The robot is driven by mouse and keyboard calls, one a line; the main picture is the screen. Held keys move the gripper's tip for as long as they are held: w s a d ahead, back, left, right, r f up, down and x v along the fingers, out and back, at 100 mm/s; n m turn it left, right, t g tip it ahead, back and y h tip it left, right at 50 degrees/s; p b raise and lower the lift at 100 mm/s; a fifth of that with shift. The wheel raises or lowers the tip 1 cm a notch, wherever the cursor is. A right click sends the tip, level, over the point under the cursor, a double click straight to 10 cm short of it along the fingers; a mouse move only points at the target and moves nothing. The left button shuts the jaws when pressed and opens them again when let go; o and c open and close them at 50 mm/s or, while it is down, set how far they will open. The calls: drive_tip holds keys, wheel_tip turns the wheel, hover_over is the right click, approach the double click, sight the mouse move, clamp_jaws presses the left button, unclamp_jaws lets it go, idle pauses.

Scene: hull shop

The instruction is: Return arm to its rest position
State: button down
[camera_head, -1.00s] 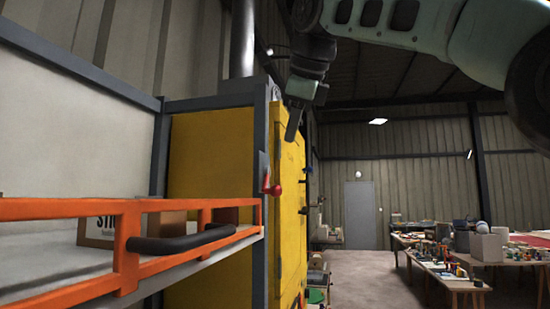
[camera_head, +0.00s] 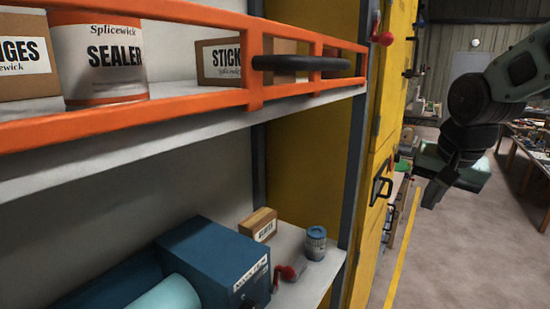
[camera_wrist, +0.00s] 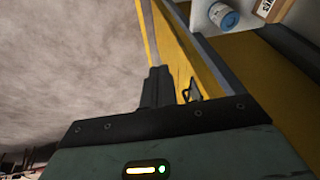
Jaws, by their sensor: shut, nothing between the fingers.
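My arm reaches in from the right edge of the head view and bends down. My gripper (camera_head: 432,197) hangs at its end, pointing down over the open floor, to the right of the yellow cabinet (camera_head: 388,110). In the wrist view my gripper (camera_wrist: 157,75) shows its dark fingers together and nothing between them. The fingers appear apart from the cabinet and its black handle (camera_head: 381,190). My upper arm is partly cut off by the frame.
An orange-railed shelf (camera_head: 190,118) holds boxes and a sealer tin (camera_head: 100,60). The lower shelf (camera_head: 318,280) holds a blue box (camera_head: 215,262), a small carton (camera_head: 258,224) and a blue-lidded can (camera_head: 316,242). Floor (camera_head: 470,255) is clear; workbenches (camera_head: 530,160) stand right.

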drive_tip(key=s+d+f+n+g, duration=0.15)
drive_tip(key=s+f+n, duration=0.45)
drive_tip(key=s+f, duration=0.6)
drive_tip(key=s+a+f+n+g+b, duration=0.1)
drive_tip(key=s+a+f+n+b, duration=0.2)
drive_tip(key=s+a, duration=0.3)
drive_tip(key=s+a+f+n+g+b, duration=0.1)
drive_tip(key=s+a+f+n+b, duration=0.2)
drive_tip(key=s+a, duration=0.4)
drive_tip(key=a+n+b, duration=0.1)
drive_tip(key=a+b, duration=0.1)
drive_tip(key=a, duration=0.2)
drive_tip(key=shift+y+b, duration=0.3)
drive_tip(key=shift+g, duration=0.25)
